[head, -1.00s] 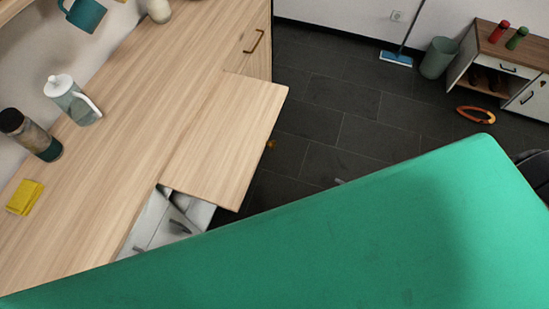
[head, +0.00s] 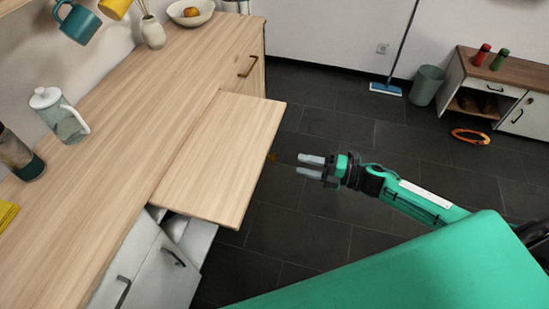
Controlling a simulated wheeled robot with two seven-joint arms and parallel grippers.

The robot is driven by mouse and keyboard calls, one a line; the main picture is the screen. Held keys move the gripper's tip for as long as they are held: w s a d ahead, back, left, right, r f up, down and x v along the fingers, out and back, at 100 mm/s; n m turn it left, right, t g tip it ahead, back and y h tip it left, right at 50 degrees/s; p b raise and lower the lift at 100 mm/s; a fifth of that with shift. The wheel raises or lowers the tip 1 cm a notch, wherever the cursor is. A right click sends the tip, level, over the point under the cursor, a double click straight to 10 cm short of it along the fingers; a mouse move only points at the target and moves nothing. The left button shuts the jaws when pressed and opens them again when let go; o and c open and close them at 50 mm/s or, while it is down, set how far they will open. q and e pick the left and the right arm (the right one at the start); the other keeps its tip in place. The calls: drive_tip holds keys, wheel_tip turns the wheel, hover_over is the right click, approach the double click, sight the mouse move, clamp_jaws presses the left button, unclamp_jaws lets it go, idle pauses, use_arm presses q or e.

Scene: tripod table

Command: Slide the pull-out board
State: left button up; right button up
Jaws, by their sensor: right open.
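The pull-out board (head: 222,160) is a flat light-wood panel. It sticks out to the right from the wooden counter (head: 110,175), over the cabinet front. A small orange-brown knob (head: 271,157) shows at its outer edge. My right gripper (head: 311,166) is open and empty. It is to the right of the board's outer edge, apart from the knob, with its fingers pointing left toward it. My left gripper is not in view.
A glass press (head: 62,117), a dark-topped bottle (head: 18,156) and a yellow cloth (head: 6,214) are on the counter. Cabinet doors with dark handles (head: 160,275) are below the board. Open dark floor (head: 350,220) lies to the right.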

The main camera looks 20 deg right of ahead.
sight(274, 158)
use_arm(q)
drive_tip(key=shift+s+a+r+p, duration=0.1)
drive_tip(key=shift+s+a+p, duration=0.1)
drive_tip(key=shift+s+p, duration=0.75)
use_arm(e)
drive_tip(key=x, duration=0.9)
drive_tip(key=shift+w+a, duration=0.25)
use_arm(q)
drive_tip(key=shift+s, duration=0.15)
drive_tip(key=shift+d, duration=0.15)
use_arm(e)
clamp_jaws()
